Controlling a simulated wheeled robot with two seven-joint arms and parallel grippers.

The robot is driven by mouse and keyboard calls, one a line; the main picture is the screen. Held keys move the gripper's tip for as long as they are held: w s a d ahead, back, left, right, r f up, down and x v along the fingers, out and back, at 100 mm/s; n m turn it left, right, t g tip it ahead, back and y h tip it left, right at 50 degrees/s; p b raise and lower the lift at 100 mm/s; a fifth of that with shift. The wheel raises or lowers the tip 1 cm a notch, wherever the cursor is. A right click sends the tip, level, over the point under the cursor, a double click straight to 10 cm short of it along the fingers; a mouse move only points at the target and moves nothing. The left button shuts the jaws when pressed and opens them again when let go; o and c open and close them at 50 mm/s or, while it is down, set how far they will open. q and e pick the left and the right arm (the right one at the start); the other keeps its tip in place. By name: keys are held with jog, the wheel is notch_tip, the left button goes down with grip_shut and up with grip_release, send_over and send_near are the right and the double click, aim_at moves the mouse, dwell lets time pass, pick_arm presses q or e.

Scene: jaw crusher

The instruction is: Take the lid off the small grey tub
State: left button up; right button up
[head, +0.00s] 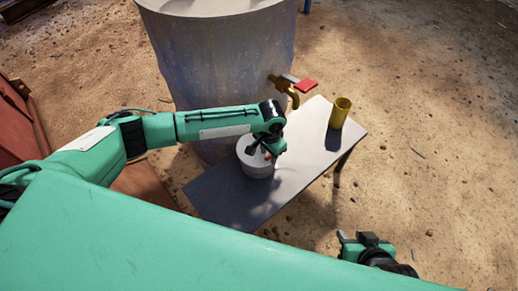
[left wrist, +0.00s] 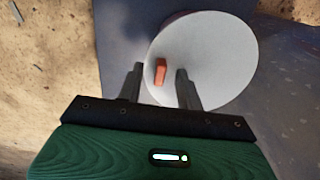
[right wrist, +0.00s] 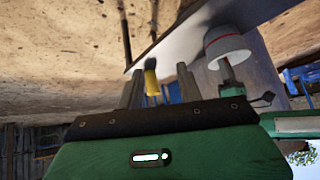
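The small grey tub (head: 256,170) stands upright on the narrow table, its pale round lid (left wrist: 215,60) on top. A small orange-red knob (left wrist: 160,71) sits on the lid. My left gripper (head: 270,150) is over the tub. In the left wrist view my left gripper (left wrist: 159,70) is open, with the knob between its fingertips and a gap on each side. How far the fingertips are above the lid is hard to tell. The tub also shows in the right wrist view (right wrist: 226,46). My right gripper (head: 362,240) is open and empty, low at the right, away from the table.
The table (head: 225,203) has bare room at its front left. A yellow cup (head: 339,112) stands at its far right end. A large drum (head: 225,60) stands behind, its brass tap (head: 290,93) with a red handle reaching over the table.

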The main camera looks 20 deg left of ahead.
pick_arm(q)
grip_shut()
